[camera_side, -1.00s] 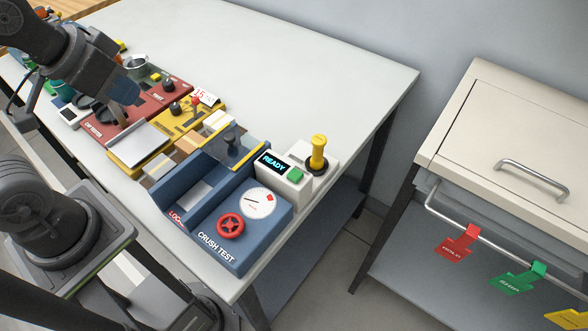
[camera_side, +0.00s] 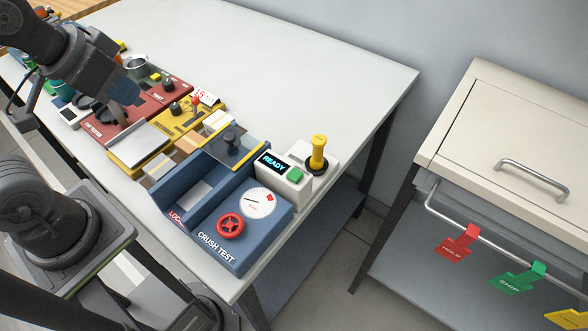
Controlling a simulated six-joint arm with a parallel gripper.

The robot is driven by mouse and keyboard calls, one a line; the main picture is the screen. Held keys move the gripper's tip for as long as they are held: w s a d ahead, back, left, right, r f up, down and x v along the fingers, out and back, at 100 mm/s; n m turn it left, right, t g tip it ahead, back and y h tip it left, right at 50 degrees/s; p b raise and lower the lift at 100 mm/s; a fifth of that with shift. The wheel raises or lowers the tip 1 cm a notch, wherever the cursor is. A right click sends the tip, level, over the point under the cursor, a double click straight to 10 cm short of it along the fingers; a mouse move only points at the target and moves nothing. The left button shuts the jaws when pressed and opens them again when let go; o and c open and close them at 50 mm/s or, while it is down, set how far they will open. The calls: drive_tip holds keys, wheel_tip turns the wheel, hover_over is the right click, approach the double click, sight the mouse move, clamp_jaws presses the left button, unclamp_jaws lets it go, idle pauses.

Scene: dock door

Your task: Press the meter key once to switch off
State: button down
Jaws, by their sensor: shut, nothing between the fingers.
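My gripper (camera_side: 131,94) is shut and empty. It is above the red cap tester (camera_side: 150,117) at the left of the bench, apart from the READY box. A small white device with a dark screen (camera_side: 69,113) sits left of the red tester, partly behind my arm. A white box with a lit READY display (camera_side: 271,164) stands at the back of the blue crush test unit (camera_side: 212,248), with a green key (camera_side: 296,175) on it. I cannot tell which of these is the meter, and no key marked as the meter key is readable.
A yellow unit (camera_side: 128,157) lies between the red and blue units. The bench's back (camera_side: 300,75) is clear. A cabinet (camera_side: 510,140) with hanging coloured tags is at right.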

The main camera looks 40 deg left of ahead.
drive_tip(key=w+d+r+n+t+h, duration=0.1)
drive_tip(key=w+d+n+h, duration=0.1)
drive_tip(key=d, duration=0.3)
drive_tip(key=w+d+r+n+h, duration=0.1)
drive_tip(key=w+d+r+h, duration=0.1)
drive_tip(key=w+d, duration=0.15)
drive_tip(key=n+t, duration=0.2)
drive_tip(key=n, duration=1.7)
hover_over(295, 176)
wheel_tip(295, 176, down, 7)
drive_tip(key=shift+r, duration=0.2)
drive_tip(key=shift+f, duration=4.4)
